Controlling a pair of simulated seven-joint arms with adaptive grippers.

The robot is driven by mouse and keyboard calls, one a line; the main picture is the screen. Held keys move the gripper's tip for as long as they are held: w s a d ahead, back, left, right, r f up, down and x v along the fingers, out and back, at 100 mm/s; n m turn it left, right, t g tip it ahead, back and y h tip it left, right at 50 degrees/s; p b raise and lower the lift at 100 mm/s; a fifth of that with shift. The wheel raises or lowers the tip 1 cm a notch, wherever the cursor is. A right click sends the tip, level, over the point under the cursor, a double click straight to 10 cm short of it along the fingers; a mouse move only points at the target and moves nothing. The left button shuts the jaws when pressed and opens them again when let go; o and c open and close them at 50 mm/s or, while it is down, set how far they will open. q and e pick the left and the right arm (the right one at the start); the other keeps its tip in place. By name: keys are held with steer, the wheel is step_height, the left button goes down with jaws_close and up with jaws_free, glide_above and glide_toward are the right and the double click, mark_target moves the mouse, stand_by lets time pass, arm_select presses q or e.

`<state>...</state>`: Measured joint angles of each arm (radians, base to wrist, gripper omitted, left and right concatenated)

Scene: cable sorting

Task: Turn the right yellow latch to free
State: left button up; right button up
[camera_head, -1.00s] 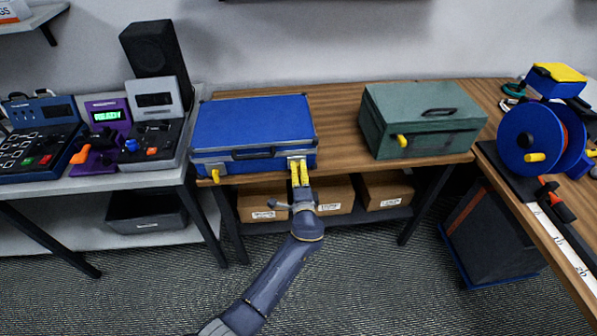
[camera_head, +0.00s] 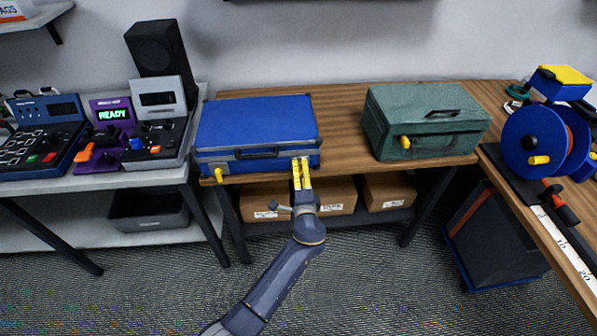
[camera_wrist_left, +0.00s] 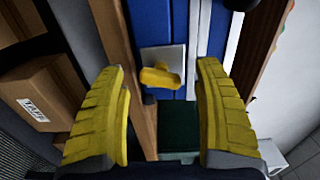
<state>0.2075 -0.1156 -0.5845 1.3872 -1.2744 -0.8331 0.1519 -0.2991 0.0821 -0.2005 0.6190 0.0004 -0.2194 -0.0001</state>
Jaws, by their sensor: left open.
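The blue case (camera_head: 255,122) lies closed near the table's front edge. Its left yellow latch (camera_head: 219,174) shows on the front. In the head view my left gripper (camera_head: 301,161) is at the right end of the case's front and covers the right latch. In the left wrist view the right yellow latch (camera_wrist_left: 160,77) sits on a silver plate (camera_wrist_left: 172,57). It lies between the two open yellow fingers as pictured, with a gap on each side. Whether the fingertips reach around it in depth I cannot tell. My right gripper is not in view.
A green case (camera_head: 430,110) stands to the right on the table. A blue cable reel (camera_head: 528,140) is at the far right. Cardboard boxes (camera_head: 330,196) sit on the shelf below. Consoles (camera_head: 100,135) stand at left. The tabletop between the cases is clear.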

arm_select(q)
steer(key=s+d, duration=0.1)
steer(key=s, duration=1)
